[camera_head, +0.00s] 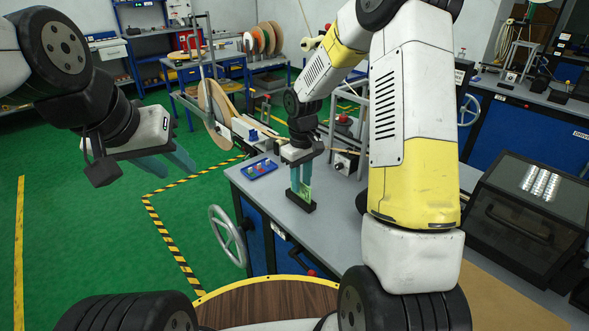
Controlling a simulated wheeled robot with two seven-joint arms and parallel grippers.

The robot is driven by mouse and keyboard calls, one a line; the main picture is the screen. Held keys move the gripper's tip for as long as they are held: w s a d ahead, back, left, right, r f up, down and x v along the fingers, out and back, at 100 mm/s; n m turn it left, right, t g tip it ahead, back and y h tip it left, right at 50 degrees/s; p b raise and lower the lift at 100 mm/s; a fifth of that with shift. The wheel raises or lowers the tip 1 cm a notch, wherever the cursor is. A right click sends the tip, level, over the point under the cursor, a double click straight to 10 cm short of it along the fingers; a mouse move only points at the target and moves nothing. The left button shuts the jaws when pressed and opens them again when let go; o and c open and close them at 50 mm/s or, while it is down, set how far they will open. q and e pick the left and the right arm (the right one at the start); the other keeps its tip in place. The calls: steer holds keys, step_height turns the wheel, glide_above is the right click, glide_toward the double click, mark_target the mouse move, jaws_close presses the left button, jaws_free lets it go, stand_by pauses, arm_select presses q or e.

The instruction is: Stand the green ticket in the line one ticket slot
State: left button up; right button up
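The green ticket (305,192) is upright at a small black holder (298,204) on the grey bench top. Its lower edge is at the holder, but I cannot tell how deep it sits. My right gripper (301,183) points straight down over the holder, its teal fingers right at the ticket. The view is too small to show whether they clamp it or stand apart from it. My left gripper (184,166) is in the air over the green floor at the left, fingers apart and empty. No slot label is readable.
A blue button panel (259,169) lies left of the holder on the bench (262,192). A control box (345,162) stands behind to the right. A handwheel (227,236) sticks out at the bench's left side. A dark case (525,215) is at right.

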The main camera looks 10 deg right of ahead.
step_height(320, 180, up, 8)
steer(key=shift+f, duration=0.1)
stand_by(0.4)
steer(key=shift+r, duration=0.2)
steer(key=s+d+r+m+t+y, duration=0.1)
steer(key=s+r+m+t, duration=0.2)
steer(key=s+r, duration=0.4)
steer(key=s+d+r+m+t+y, duration=0.1)
steer(key=s+r+m+t, duration=0.2)
steer(key=s+r, duration=0.5)
steer(key=s, duration=0.8)
steer(key=shift+d+r, duration=0.2)
steer(key=shift+d, duration=0.2)
steer(key=shift+d, duration=0.15)
